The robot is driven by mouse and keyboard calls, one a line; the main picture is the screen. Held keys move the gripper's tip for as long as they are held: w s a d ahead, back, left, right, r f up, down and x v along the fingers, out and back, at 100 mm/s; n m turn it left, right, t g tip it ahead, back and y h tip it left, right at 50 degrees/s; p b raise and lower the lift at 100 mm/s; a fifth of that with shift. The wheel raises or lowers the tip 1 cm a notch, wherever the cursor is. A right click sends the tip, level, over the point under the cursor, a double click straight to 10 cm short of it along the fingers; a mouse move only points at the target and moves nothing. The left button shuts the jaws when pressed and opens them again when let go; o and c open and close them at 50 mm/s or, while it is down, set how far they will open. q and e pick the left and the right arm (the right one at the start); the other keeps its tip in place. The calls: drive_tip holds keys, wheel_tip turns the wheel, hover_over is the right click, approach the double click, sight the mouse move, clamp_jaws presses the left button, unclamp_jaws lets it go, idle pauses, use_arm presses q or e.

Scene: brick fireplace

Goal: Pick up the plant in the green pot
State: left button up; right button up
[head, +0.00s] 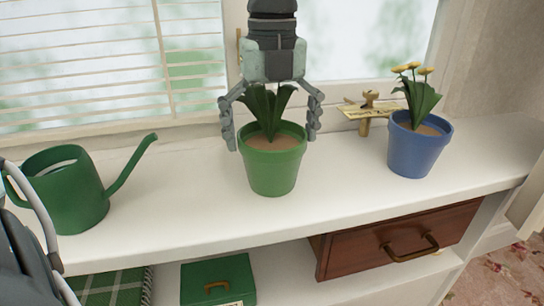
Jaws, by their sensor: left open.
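The plant in the green pot (273,170) stands upright on the white shelf top, with broad green leaves and brown soil inside the rim. My left gripper (271,138) is open and comes down from above over the plant. Its fingers are spread to either side of the leaves, and their tips reach about the height of the pot's rim. I cannot tell whether the fingers touch the pot. The gripper's palm hides the tops of the leaves. My right gripper is not in view.
A blue pot (415,155) with yellow flowers stands to the right, near a small wooden bird-like ornament (366,115). A green watering can (75,200) stands at the left. The white shelf top (190,205) is bare between can and green pot. Window blinds are behind.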

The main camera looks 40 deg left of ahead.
use_arm(q)
drive_tip(key=shift+f, duration=0.8)
drive_tip(key=shift+c, duration=0.6)
drive_tip(key=shift+r, duration=0.1)
drive_tip(key=c, duration=1.2)
